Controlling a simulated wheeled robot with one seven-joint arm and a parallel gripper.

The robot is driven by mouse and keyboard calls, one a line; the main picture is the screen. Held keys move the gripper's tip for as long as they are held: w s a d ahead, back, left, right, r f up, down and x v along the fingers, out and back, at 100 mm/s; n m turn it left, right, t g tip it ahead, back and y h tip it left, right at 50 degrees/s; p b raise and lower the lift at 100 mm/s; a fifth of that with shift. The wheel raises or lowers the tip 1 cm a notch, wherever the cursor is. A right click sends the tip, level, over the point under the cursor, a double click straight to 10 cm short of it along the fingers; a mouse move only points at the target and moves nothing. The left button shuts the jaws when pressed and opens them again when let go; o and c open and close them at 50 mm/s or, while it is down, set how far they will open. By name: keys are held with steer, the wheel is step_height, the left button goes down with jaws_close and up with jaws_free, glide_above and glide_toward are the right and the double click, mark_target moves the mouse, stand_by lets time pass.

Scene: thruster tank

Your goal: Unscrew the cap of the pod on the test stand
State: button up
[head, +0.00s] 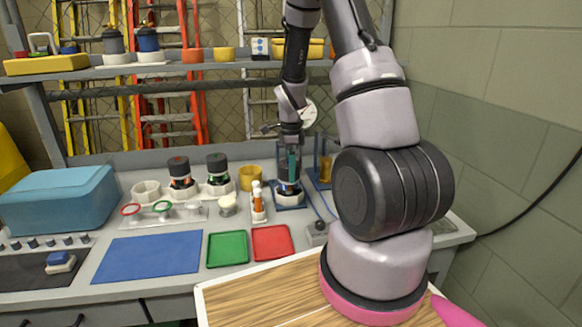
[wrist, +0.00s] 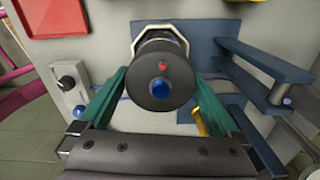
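My gripper (head: 291,168) points down over the pod. In the wrist view its two green fingers (wrist: 160,88) lie on either side of the cap. Their tips run partly behind it, so contact is unclear.
A blue bracket (wrist: 265,75) with shelf-like plates stands right of the pod. Two dark-topped pods (head: 180,170) in pale holders, a white-capped bottle (head: 258,203), a green tray (head: 228,248) and a red tray (head: 272,243) are to the left. A blue mat (head: 147,257) is bare.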

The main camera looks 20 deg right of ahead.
steer(key=c, duration=0.9)
steer(key=o, duration=0.3)
steer(key=shift+c, duration=0.9)
steer(key=n, duration=0.9)
steer(key=shift+n, duration=0.3)
steer(key=shift+r, duration=2.75)
